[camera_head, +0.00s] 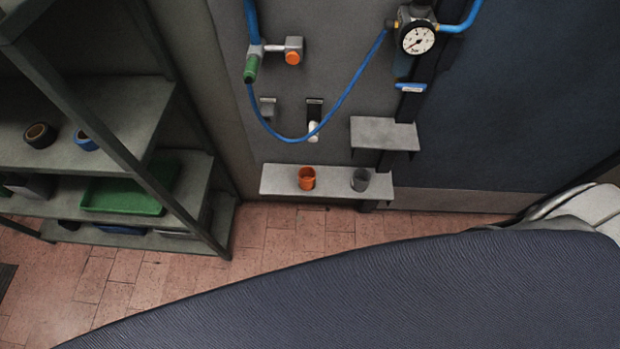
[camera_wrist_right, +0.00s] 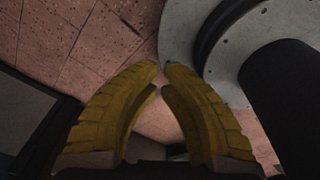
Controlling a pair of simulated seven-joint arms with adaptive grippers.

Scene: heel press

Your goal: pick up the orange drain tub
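The orange drain tub (camera_head: 307,179) is a small open cup standing upright on a grey wall shelf (camera_head: 276,181). A similar grey cup (camera_head: 360,180) stands to its right on the same shelf. Neither gripper shows in the head view. In the right wrist view the two yellow fingers of my right gripper (camera_wrist_right: 161,66) come together at the tips, with nothing between them. Brick floor lies beyond them, and the tub is not in that view. My left gripper is out of view.
Above the shelf hang a blue hose (camera_head: 347,91), a green-ended nozzle (camera_head: 251,68) and a pressure gauge (camera_head: 417,38). A smaller ledge (camera_head: 384,133) sits at upper right. The left rack holds a green tray (camera_head: 122,196) and tape rolls (camera_head: 40,135). A close dark surface blocks the lower view.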

